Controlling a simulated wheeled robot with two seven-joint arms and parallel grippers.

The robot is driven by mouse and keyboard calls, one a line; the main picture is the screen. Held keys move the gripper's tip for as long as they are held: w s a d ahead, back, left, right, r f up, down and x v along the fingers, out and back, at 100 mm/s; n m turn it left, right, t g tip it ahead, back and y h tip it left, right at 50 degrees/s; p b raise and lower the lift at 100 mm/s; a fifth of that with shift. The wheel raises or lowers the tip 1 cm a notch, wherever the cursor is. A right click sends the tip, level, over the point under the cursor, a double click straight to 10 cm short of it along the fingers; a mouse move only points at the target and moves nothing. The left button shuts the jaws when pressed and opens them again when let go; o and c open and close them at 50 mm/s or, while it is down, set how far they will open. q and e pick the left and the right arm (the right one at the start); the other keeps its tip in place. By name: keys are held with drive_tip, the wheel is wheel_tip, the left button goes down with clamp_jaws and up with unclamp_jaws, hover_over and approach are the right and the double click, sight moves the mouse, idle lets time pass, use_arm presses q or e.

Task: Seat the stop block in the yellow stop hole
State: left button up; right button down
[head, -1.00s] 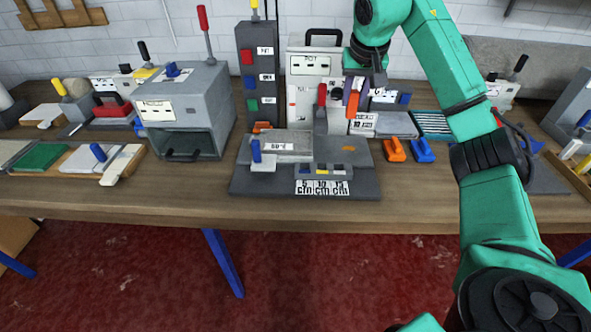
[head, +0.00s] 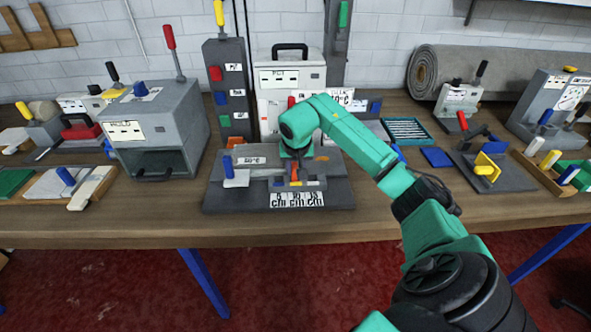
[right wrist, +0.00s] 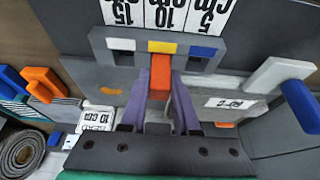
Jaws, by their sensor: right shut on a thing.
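The orange stop block (right wrist: 160,78) is between the purple fingers of my right gripper (right wrist: 170,98) in the right wrist view. It lines up with the yellow mark (right wrist: 162,47) on the grey stop bar (right wrist: 100,40), between a white and a blue mark. Its far end meets the bar's edge at the yellow mark; whether it is in the hole I cannot tell. In the head view the block (head: 294,174) shows as a small orange patch under my right gripper (head: 295,167), above the grey fixture (head: 340,194). My left gripper is not in view.
A sliding piece with a blue handle (head: 228,167) stands on the fixture's left. A grey box (head: 185,130) is further left. A tall grey post with coloured buttons (head: 229,90) and a white machine (head: 283,75) stand behind. A cm label (right wrist: 165,12) lies beyond the bar.

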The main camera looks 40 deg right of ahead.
drive_tip(key=shift+f, duration=0.5)
drive_tip(key=shift+f, duration=0.1)
drive_tip(key=c, duration=0.7)
unclamp_jaws()
drive_tip(key=shift+o, duration=0.2)
drive_tip(key=shift+r, duration=0.55)
drive_tip(key=b+v, duration=0.1)
drive_tip(key=v, duration=1)
